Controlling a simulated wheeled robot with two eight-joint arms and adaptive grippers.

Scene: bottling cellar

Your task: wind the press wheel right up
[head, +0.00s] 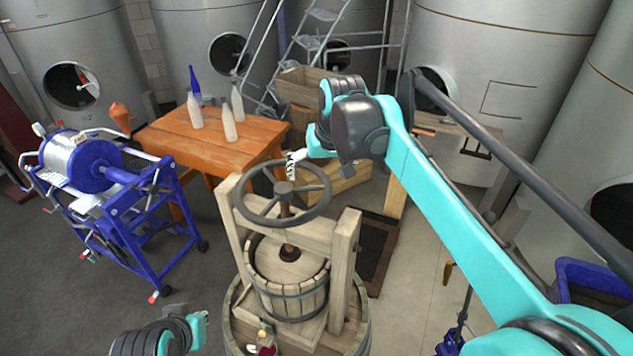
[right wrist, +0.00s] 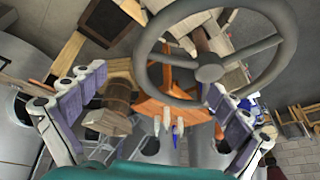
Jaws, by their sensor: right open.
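The press wheel (head: 243,212), a dark grey spoked handwheel, sits level on a screw above the wooden press (head: 343,262). The screw runs down through the crossbeam into the slatted basket (head: 270,292). My right gripper (head: 292,163) is at the wheel's far rim, fingers apart. In the right wrist view the wheel (right wrist: 208,73) is large, and part of its rim shows between the spread fingers of my right gripper (right wrist: 155,86). Nothing is gripped; I cannot tell whether a finger touches the rim. At the bottom left of the head view only a link of my left arm shows; no left fingers are visible.
An orange table (head: 172,142) with white bottles and a blue bottle (head: 195,84) stands behind the press to the left. A blue-framed machine (head: 140,225) is at left. Wooden crates (head: 345,180) lie behind the press. Steel tanks (head: 180,45) line the back.

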